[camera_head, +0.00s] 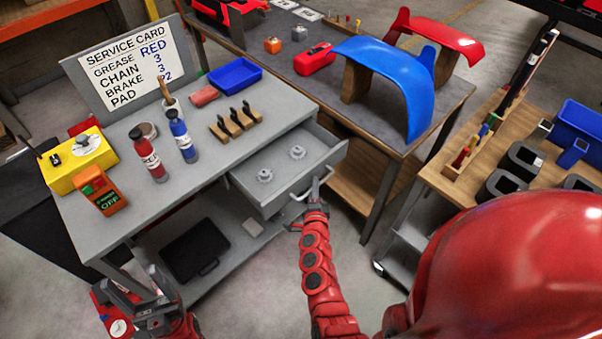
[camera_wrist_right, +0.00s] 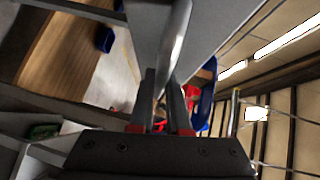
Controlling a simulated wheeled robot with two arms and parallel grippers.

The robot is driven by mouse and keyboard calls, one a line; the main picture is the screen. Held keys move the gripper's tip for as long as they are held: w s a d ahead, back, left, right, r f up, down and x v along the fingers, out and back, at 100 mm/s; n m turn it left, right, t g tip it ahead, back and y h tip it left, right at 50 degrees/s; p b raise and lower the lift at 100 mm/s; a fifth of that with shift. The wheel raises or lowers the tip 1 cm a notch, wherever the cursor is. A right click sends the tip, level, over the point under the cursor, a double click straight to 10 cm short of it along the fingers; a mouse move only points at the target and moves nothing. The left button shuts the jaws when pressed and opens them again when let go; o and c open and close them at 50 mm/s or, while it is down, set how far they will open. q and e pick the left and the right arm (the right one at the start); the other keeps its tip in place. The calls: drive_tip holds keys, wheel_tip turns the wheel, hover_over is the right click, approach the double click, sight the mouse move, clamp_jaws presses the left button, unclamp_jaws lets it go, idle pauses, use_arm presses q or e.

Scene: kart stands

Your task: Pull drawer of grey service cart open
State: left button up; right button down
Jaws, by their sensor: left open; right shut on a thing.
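The grey service cart (camera_head: 108,204) stands at the left in the head view. Its drawer (camera_head: 325,153) is pulled partly out at the front right and holds two small metal gears (camera_head: 297,152). My right gripper (camera_head: 314,192) is at the drawer front, shut on the drawer handle (camera_head: 301,195). In the right wrist view the handle (camera_wrist_right: 174,45) runs as a metal bar between the fingers (camera_wrist_right: 163,97). My left gripper (camera_head: 152,303) is open and empty, low in front of the cart's left end.
On the cart top are a red bottle (camera_head: 148,155), a blue bottle (camera_head: 183,138), a blue tray (camera_head: 235,76), a yellow box (camera_head: 78,160) and a sign (camera_head: 130,60). A dark workbench (camera_head: 297,83) with a blue fender (camera_head: 392,72) stands behind. A wooden-topped cart (camera_head: 437,172) stands right.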

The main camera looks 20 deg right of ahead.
drive_tip(key=shift+s+d+b, duration=0.1)
drive_tip(key=shift+s+d, duration=0.2)
drive_tip(key=shift+s, duration=0.5)
drive_tip(key=shift+s+d+b, duration=0.15)
drive_tip(key=shift+s+d, duration=0.1)
drive_tip(key=shift+s, duration=0.5)
drive_tip(key=shift+s+d+b, duration=0.1)
drive_tip(key=shift+s+d, duration=0.2)
drive_tip(key=shift+s, duration=0.5)
drive_tip(key=c, duration=0.9)
unclamp_jaws()
